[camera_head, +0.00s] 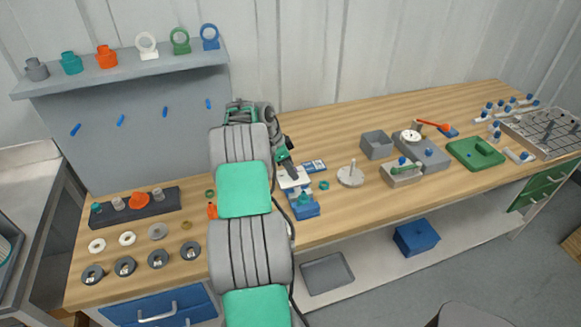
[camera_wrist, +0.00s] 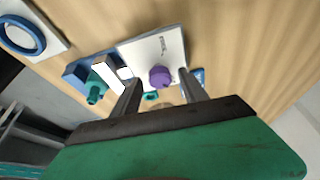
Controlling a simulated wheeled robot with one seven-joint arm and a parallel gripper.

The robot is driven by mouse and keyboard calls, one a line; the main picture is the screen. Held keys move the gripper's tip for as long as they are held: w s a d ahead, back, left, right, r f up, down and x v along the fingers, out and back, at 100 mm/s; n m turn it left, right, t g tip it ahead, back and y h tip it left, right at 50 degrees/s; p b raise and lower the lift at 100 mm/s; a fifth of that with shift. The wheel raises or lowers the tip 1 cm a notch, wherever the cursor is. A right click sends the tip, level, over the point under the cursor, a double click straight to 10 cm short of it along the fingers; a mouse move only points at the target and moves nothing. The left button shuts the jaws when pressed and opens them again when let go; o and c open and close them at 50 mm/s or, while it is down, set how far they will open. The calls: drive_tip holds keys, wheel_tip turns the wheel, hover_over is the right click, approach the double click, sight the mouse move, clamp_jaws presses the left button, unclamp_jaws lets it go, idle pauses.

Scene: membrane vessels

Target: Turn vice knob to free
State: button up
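My gripper (camera_wrist: 160,88) is open in the wrist view, with its two dark fingers spread apart. A round purple knob (camera_wrist: 160,77) on a white plate (camera_wrist: 148,48) appears between the fingertips; I cannot tell whether they touch it. To the left is a blue vice-like block (camera_wrist: 75,74) with a teal knob (camera_wrist: 95,92) and a white bar by the left finger. In the head view my gripper (camera_head: 289,171) is over the white plate (camera_head: 292,180), beside the blue block (camera_head: 304,211). I cannot tell which knob is the vice knob.
A grey disc with a post (camera_head: 351,177) and a grey box (camera_head: 377,145) stand to the right. A small blue-and-white piece (camera_head: 314,167) and a teal ring (camera_head: 324,185) lie close by. A dark rack (camera_head: 136,207) and several rings are at the left.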

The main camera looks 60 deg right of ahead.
clamp_jaws()
idle(0.3)
